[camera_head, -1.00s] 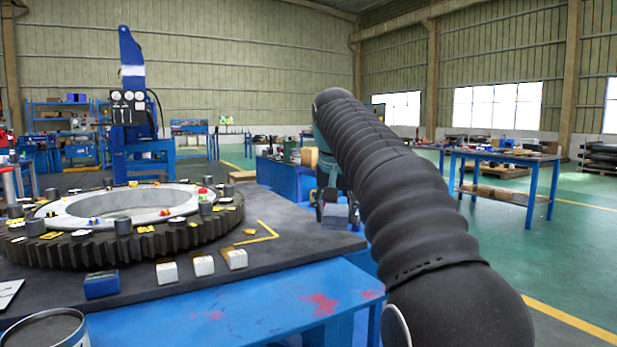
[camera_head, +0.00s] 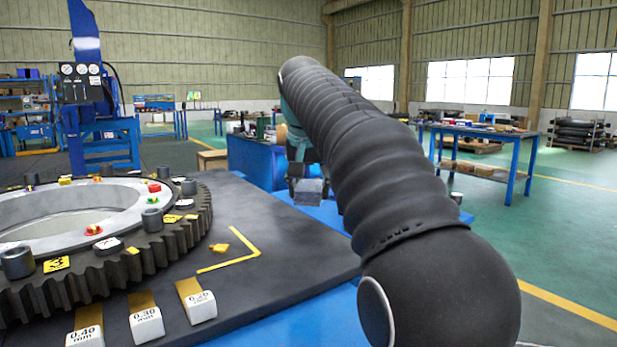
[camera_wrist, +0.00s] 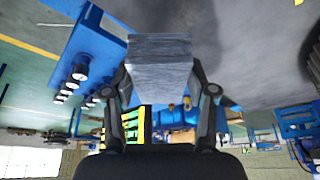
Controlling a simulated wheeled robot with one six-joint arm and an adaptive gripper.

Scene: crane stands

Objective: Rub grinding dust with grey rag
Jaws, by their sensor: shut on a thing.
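My gripper (camera_wrist: 162,98) is shut on a folded grey rag (camera_wrist: 160,65), a thick layered block between the two fingers. In the head view the rag (camera_head: 308,192) hangs below my gripper (camera_head: 305,172), near the far right edge of the dark tabletop (camera_head: 285,240). In the wrist view a darker smudge (camera_wrist: 195,14) shows on the grey surface beyond the rag; I cannot tell whether it is grinding dust or shadow. No grinding dust is clearly visible in the head view. Whether the rag touches the tabletop cannot be told.
A large toothed gear ring (camera_head: 180,240) with small parts on it fills the table's left. White marked blocks with brass strips (camera_head: 196,300) lie at the front. A yellow corner line (camera_head: 235,262) marks bare tabletop. A blue machine (camera_head: 90,100) stands behind.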

